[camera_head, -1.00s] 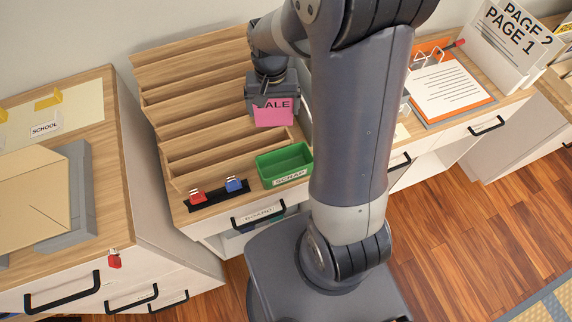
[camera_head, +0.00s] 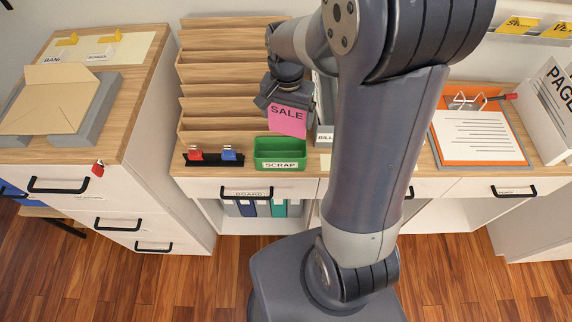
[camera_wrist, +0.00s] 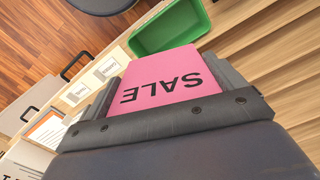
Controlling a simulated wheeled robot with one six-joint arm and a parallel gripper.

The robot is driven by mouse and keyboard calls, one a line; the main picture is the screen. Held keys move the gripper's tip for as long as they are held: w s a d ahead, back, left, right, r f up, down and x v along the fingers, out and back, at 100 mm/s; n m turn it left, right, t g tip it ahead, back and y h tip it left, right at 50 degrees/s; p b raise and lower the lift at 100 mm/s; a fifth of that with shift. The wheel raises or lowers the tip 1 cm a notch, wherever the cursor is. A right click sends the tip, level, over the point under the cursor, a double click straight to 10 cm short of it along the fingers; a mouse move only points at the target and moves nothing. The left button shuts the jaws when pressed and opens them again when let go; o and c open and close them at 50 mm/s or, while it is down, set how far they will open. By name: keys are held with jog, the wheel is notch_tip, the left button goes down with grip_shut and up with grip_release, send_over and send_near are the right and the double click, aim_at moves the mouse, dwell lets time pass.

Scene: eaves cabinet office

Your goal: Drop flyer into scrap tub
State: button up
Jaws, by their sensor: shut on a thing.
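The flyer (camera_head: 287,120) is a pink sheet printed SALE. My gripper (camera_head: 283,101) is shut on its upper edge, and the flyer hangs down slightly tilted. The flyer also fills the middle of the wrist view (camera_wrist: 160,80), between the two dark fingers. The scrap tub (camera_head: 280,163) is a green open box labelled SCRAP, standing near the front edge of the wooden counter. The flyer is above and behind the tub in the head view, apart from it. In the wrist view the tub (camera_wrist: 170,30) lies just beyond the flyer's far edge and looks empty.
A stepped wooden rack (camera_head: 215,100) stands behind and left of the tub. A black strip with red and blue clips (camera_head: 213,158) sits left of the tub. A grey tray labelled BILL (camera_head: 325,137) is close on the right. An orange clipboard (camera_head: 480,140) lies farther right.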

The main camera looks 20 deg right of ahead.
aim_at(287, 130)
jog(key=shift+s+a+f, duration=0.1)
jog(key=shift+s+f, duration=0.05)
jog(key=shift+f, duration=0.15)
notch_tip(287, 130, down, 6)
jog(key=b, duration=0.5)
jog(key=shift+r, duration=0.25)
jog(key=o, duration=0.7)
notch_tip(287, 130, up, 11)
jog(key=shift+f, duration=0.1)
